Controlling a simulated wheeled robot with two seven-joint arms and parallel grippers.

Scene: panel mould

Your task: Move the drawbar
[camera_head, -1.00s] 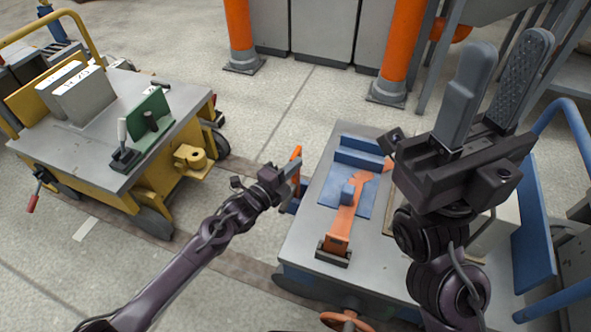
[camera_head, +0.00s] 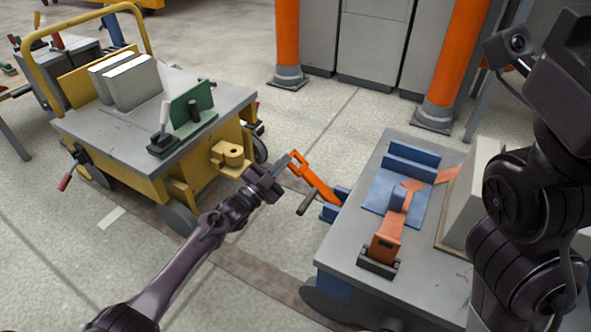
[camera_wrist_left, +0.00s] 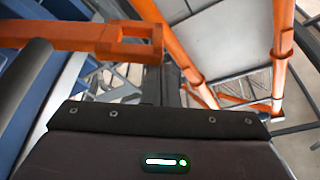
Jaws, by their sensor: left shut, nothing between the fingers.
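The orange drawbar (camera_head: 322,188) reaches up and left from the blue bracket (camera_head: 335,205) on the near cart, with a dark crossbar (camera_head: 309,201) beside it. My left gripper (camera_head: 284,165) is shut and empty, its tip close to the drawbar's forked end; I cannot tell whether they touch. In the left wrist view the drawbar (camera_wrist_left: 85,38) crosses the upper left, its end in front of the fingers. The yellow cart's coupling (camera_head: 231,153) stands left of and beyond my left gripper. My right gripper's fingers are out of view; only my arm shows at right.
The yellow cart (camera_head: 110,150) carries grey blocks and a green plate. The blue-and-grey cart (camera_head: 345,240) carries a blue fixture (camera_head: 395,200) with orange arms and a pale box (camera_head: 472,195). Orange posts (camera_head: 288,40) stand behind. Bare floor lies between the carts.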

